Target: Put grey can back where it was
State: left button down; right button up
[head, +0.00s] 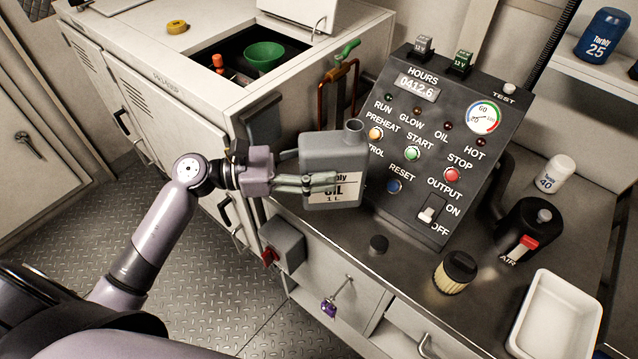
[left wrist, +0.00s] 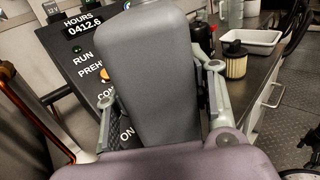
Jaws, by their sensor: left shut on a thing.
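The grey can (head: 333,165) is an oil can with a white label and an open round neck at its top right. My left gripper (head: 318,183) is shut on the can from its left side and holds it roughly upright in front of the control panel, at the counter's left end. In the left wrist view the can (left wrist: 150,75) fills the middle, between the two fingers. Whether its base touches the counter is hard to tell. My right gripper is not in view.
The control panel (head: 425,165) stands close behind the can. A green funnel (head: 264,56) sits in the generator's opening at the back left.

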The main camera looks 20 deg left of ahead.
pick_arm(q)
jog(key=shift+f, duration=0.9)
notch_tip(320, 180, down, 4)
jog(key=shift+f, duration=0.1)
jog(key=shift+f, duration=0.25)
jog(key=c, duration=0.7)
grip_release()
jog(key=shift+r, duration=0.1)
jog(key=shift+c, duration=0.2)
